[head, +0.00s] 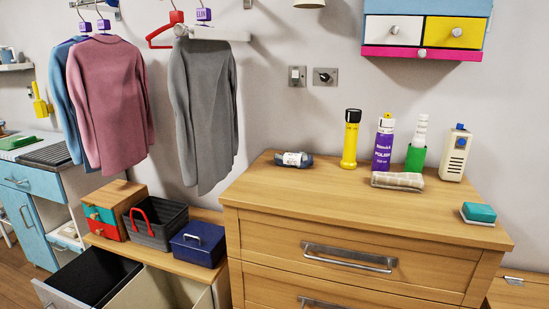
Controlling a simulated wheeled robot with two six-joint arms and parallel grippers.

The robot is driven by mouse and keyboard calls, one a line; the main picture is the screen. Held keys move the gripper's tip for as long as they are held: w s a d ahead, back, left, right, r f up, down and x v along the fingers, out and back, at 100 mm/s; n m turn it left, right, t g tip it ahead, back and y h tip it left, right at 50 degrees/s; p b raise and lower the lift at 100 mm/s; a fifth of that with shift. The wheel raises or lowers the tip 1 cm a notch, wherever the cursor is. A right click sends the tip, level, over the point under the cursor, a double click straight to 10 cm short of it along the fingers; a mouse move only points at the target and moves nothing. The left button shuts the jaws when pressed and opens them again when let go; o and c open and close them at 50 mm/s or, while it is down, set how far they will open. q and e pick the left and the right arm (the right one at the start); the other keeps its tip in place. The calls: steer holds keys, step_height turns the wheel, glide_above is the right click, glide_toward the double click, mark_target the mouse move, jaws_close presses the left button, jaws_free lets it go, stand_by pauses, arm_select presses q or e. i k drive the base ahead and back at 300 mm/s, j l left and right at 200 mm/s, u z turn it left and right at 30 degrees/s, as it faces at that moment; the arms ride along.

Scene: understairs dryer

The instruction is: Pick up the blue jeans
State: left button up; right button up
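No clearly recognisable pair of blue jeans shows in the head view. A small dark grey-blue rolled bundle with a pale patterned band (293,159) lies on the back left of the wooden dresser top (290,192). I cannot tell whether it is rolled jeans. A blue garment (64,105) hangs on the left, mostly hidden behind a pink long-sleeved top (108,95); its visible sleeve looks like a shirt. Neither of my grippers is in view.
An open drawer (90,275) juts out below. The dresser's front left top is clear.

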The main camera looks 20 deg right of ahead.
mark_target(300, 160)
steer(key=j+z, duration=0.15)
steer(key=z, duration=0.2)
steer(key=i+j+z, duration=0.15)
steer(key=z, duration=0.25)
steer(key=j+z, duration=0.15)
steer(key=z, duration=0.2)
